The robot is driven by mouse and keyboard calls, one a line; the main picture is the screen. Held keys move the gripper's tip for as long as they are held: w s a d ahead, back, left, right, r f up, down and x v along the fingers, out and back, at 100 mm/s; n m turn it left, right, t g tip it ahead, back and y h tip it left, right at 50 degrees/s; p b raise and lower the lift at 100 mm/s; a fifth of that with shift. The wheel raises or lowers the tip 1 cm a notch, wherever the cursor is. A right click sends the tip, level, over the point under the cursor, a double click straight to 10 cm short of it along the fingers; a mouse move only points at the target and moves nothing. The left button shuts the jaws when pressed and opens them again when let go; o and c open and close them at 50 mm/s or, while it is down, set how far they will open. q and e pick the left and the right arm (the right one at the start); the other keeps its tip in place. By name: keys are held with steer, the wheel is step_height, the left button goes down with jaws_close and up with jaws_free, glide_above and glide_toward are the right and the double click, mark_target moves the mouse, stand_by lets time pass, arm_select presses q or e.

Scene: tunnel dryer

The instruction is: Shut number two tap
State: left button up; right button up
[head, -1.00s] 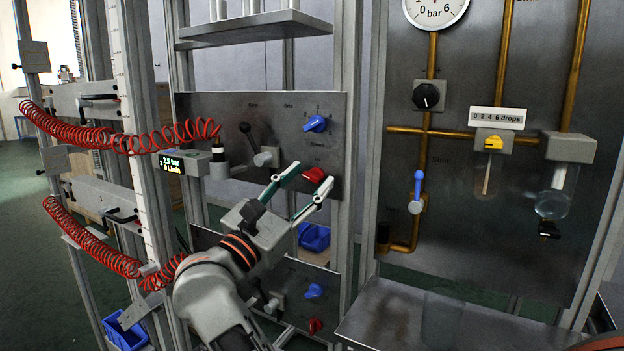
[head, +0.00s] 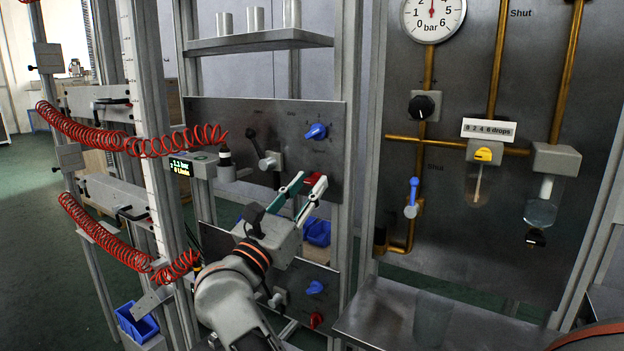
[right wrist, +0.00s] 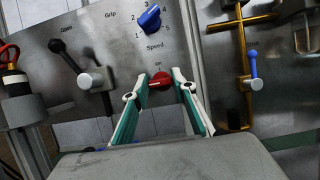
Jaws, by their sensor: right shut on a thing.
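My right gripper (head: 313,182) has its fingertips shut on the red knob (head: 315,188) of the upper grey panel. In the right wrist view the fingers stand on either side of the red knob (right wrist: 160,82), marked "on" above. A lever tap (head: 413,197) with an upright blue handle sits on the brass pipe of the right panel. A tap with a black lever (head: 261,147) is on the upper left panel, its lever tilted up and left. No number two label is readable on any tap. My left gripper is not in view.
A blue selector knob (head: 316,131) sits above the red one. The lower panel (head: 300,272) carries another blue knob (head: 315,287) and a red knob (head: 317,319). A pressure gauge (head: 433,16) hangs upper right. Red coiled hoses (head: 110,140) and a steel post stand left.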

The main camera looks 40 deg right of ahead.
mark_target(311, 134)
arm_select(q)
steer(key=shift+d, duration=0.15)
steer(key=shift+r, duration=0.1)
arm_select(e)
steer(key=o, duration=1.1)
steer(key=shift+c, duration=0.2)
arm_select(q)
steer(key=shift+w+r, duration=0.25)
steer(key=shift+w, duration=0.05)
arm_select(e)
steer(key=shift+o, duration=0.2)
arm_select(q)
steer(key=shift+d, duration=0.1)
arm_select(e)
steer(key=shift+r, duration=0.2)
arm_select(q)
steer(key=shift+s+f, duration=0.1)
arm_select(e)
step_height(311, 134, up, 10)
steer(key=shift+f, duration=0.2)
steer(key=shift+f+n, duration=0.1)
steer(key=shift+n, duration=0.2)
